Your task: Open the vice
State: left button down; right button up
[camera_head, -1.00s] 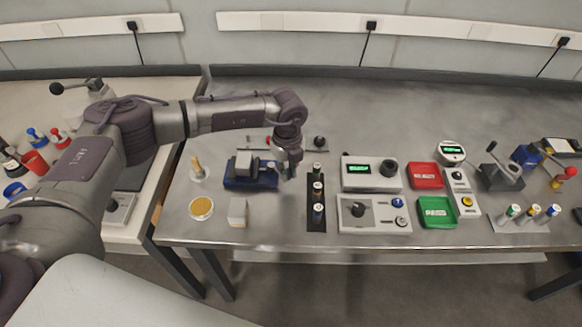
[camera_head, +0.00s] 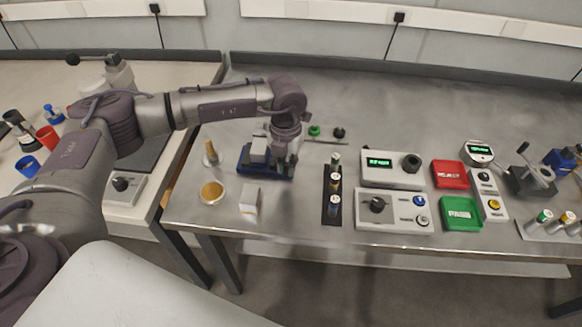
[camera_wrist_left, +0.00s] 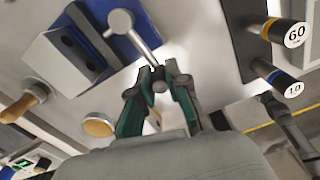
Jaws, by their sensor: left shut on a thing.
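The vice (camera_head: 249,167) has a blue base and a grey block and stands on the left part of the metal bench. In the left wrist view its blue body (camera_wrist_left: 128,46) is at the top left. My left gripper (camera_head: 288,166) is at the vice's right side. In the left wrist view the green-padded fingers of my left gripper (camera_wrist_left: 158,78) are shut on the lower end of the vice handle. My right gripper is not in view.
A white block (camera_head: 250,199), a round tan-topped disc (camera_head: 212,192) and a wooden-handled tool (camera_head: 210,152) stand close to the vice. A black rack of cylinders (camera_head: 333,196) is just right of it. A grey meter box (camera_head: 388,169) and red tray (camera_head: 450,174) lie farther right.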

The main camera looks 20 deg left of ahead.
aim_at(284, 164)
pick_arm(q)
jog(key=shift+a+m, duration=0.25)
jog(key=shift+m, duration=0.25)
jog(key=c, duration=1.1)
grip_release()
jog(key=shift+c, duration=0.2)
notch_tip(284, 164, up, 12)
jog(key=shift+s, duration=0.1)
